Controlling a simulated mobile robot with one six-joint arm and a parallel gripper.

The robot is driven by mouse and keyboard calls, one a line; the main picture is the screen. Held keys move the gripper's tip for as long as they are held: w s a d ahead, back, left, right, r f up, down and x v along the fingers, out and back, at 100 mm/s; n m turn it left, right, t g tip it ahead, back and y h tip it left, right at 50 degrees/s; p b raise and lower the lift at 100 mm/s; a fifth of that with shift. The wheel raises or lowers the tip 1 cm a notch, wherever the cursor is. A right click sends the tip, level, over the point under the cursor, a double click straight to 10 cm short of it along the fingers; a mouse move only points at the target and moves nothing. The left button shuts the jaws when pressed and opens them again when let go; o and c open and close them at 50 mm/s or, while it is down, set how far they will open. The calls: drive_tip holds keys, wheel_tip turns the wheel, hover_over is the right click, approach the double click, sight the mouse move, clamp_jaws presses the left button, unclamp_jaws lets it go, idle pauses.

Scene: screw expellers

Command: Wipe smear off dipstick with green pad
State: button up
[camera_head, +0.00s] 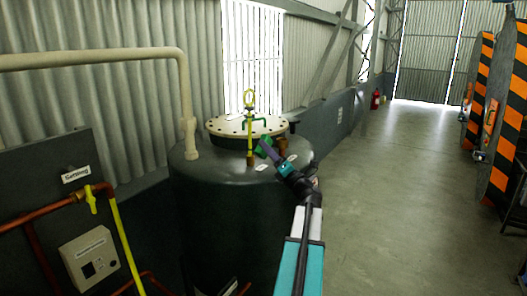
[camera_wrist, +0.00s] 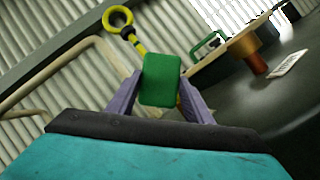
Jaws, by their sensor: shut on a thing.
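My gripper (camera_wrist: 160,97) is shut on the green pad (camera_wrist: 161,80), which sits between its two purple fingers. The pad also shows in the head view (camera_head: 263,146), above the tank top. The yellow dipstick (camera_head: 250,131), with a ring handle, stands upright on the tank at the left of the pad. In the wrist view the dipstick's ring and upper rod (camera_wrist: 124,27) show behind the pad, and the pad hides the rod lower down. I cannot tell whether pad and rod touch. No smear can be made out.
The dark tank (camera_head: 215,205) carries a bolted cream lid (camera_head: 226,125) with a green handle, brown fittings and white labels. A cream pipe (camera_head: 187,100) comes down at the left. A panel with a grey box (camera_head: 88,257) stands lower left. The floor at right is clear.

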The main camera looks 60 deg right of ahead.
drive_tip(key=shift+s, duration=0.2)
drive_tip(key=shift+s, duration=0.1)
drive_tip(key=shift+s+p, duration=0.45)
drive_tip(key=shift+s, duration=0.95)
drive_tip(key=shift+w+f, duration=0.1)
